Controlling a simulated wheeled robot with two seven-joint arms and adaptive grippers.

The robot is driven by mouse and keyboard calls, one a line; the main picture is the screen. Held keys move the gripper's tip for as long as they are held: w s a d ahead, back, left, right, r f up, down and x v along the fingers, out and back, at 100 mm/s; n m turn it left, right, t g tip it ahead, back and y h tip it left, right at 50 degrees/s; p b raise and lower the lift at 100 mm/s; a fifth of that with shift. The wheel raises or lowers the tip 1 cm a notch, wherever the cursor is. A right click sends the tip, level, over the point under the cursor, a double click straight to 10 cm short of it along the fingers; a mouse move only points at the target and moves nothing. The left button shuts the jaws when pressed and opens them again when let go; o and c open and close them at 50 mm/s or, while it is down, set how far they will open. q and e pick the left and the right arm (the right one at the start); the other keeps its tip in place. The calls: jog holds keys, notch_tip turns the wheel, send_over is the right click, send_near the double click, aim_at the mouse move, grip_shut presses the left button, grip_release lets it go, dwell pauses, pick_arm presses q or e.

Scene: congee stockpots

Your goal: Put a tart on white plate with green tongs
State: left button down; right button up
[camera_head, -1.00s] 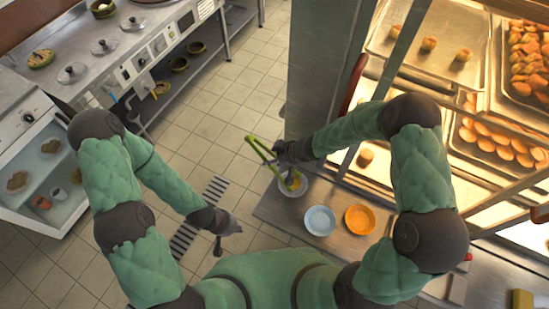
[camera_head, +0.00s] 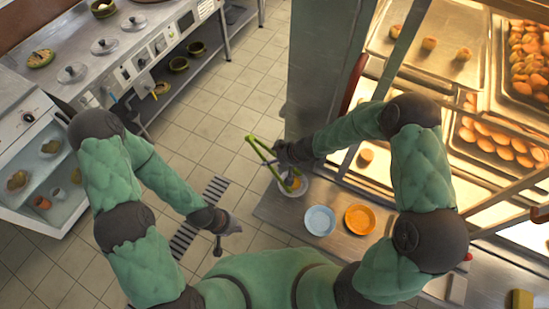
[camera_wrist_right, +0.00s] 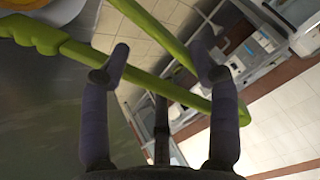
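My right gripper (camera_head: 281,158) is shut around the green tongs (camera_head: 257,147), which hang tilted beside the counter's left end. In the right wrist view, the tongs (camera_wrist_right: 150,82) cross between the purple fingers (camera_wrist_right: 160,65). The white plate (camera_head: 287,193) lies at the counter's far left corner, just below the right gripper. A small orange-yellow item (camera_head: 292,183), perhaps a tart, shows over the plate, partly hidden by the gripper; I cannot tell whether it rests there. The plate's edge (camera_wrist_right: 62,14) shows at the wrist view's top left. My left gripper (camera_head: 229,238) is open and empty over the floor.
A light blue plate (camera_head: 320,221) and an orange plate (camera_head: 360,219) lie on the metal counter (camera_head: 285,213). A lit pastry case (camera_head: 480,85) with trays stands at the right. A stove with lids (camera_head: 105,47) is at the upper left.

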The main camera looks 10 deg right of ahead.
dwell(0.5)
notch_tip(320, 180, up, 10)
jog(key=p, duration=1.1)
jog(key=shift+c, duration=0.5)
jog(key=shift+d, duration=0.1)
jog(key=shift+c, duration=0.4)
